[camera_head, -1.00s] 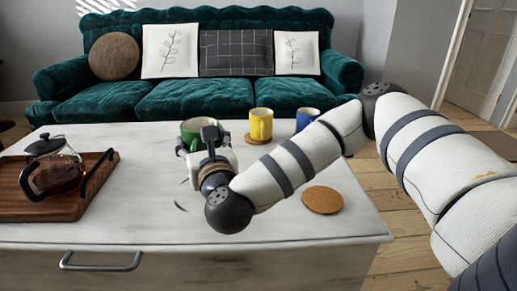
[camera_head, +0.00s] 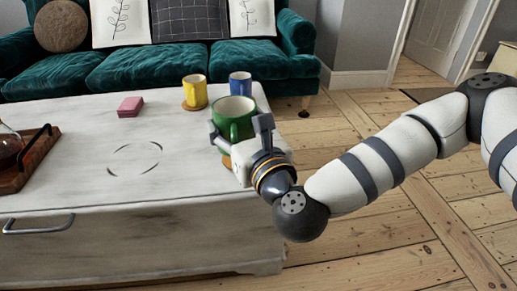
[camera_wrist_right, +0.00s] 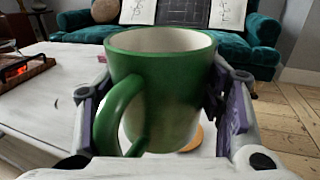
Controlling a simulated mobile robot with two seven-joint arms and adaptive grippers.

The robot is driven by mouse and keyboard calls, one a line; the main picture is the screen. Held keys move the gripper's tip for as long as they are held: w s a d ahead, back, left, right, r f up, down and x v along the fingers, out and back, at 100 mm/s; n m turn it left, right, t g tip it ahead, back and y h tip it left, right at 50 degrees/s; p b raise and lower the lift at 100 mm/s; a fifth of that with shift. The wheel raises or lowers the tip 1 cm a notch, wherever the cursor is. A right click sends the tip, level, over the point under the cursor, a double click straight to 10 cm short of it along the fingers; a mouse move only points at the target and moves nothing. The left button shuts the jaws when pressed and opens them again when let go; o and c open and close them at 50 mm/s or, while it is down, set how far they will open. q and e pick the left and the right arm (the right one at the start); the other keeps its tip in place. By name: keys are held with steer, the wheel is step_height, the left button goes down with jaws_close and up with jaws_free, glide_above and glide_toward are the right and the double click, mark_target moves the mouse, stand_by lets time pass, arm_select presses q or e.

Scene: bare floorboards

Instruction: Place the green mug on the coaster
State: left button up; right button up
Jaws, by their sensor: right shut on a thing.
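The green mug (camera_head: 234,118) is upright near the right end of the white table. My right gripper (camera_head: 239,129) is shut on it, with a finger on each side. In the right wrist view the mug (camera_wrist_right: 165,85) fills the space between the pads, its handle toward the camera at left. A cork coaster (camera_head: 226,162) shows partly below the mug and gripper. A bit of it also shows past the mug's lower right in the wrist view (camera_wrist_right: 192,139). The mug looks held above it; the gap is hard to judge. My left gripper is not in view.
A yellow mug (camera_head: 194,91) stands on another coaster (camera_head: 187,106) behind, with a blue mug (camera_head: 240,84) beside it. A pink block (camera_head: 130,107) lies further left. A wooden tray (camera_head: 38,160) with a glass pot is at the left edge. The table's middle is clear.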

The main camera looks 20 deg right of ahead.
steer(key=w+d+f+b, duration=0.1)
steer(key=w+f, duration=0.1)
steer(key=w, duration=0.1)
steer(key=w+d+f+b, duration=0.1)
steer(key=w+f, duration=0.2)
steer(key=w+d+f+b, duration=0.1)
steer(key=w+f, duration=0.2)
steer(key=shift+w+d+b, duration=0.1)
steer(key=shift+d+b, duration=0.25)
steer(key=shift+b, duration=0.05)
step_height(320, 180, down, 4)
steer(key=shift+w+d+r+b, duration=0.1)
steer(key=shift+w+r+b, duration=0.05)
steer(key=shift+b, duration=0.5)
steer(key=shift+r, duration=0.2)
steer(key=shift+f, duration=0.15)
steer(key=o, duration=1.4)
steer(key=shift+f, duration=0.1)
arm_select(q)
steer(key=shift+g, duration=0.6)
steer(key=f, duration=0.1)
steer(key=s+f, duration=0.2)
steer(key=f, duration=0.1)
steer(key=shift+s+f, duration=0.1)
